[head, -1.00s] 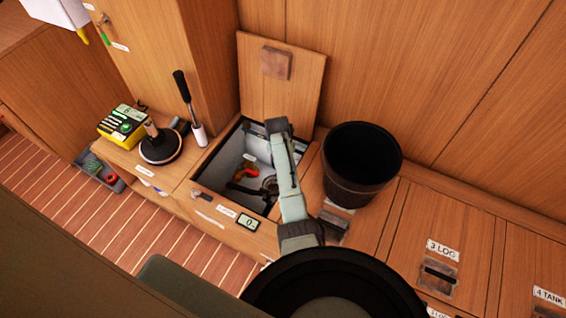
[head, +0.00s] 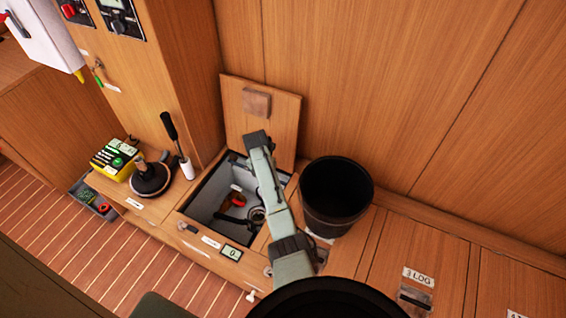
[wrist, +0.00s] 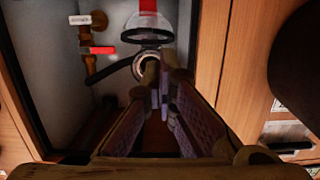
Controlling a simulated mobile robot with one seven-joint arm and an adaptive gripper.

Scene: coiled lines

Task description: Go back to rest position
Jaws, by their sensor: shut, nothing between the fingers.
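My gripper (wrist: 163,85) shows in the wrist view with its two dark fingers together and nothing between them. It points down over the right part of the open compartment (head: 205,190). In the head view my arm reaches over the compartment's right side, and the fingers are not clearly visible there. Inside the compartment is a brass valve with a red handle (wrist: 97,50); it also shows in the head view (head: 237,199).
The hatch lid (head: 262,125) stands open against the wall. A black bucket (head: 336,195) stands right of my arm. The closed locker labelled LOG (head: 390,255) is at right.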

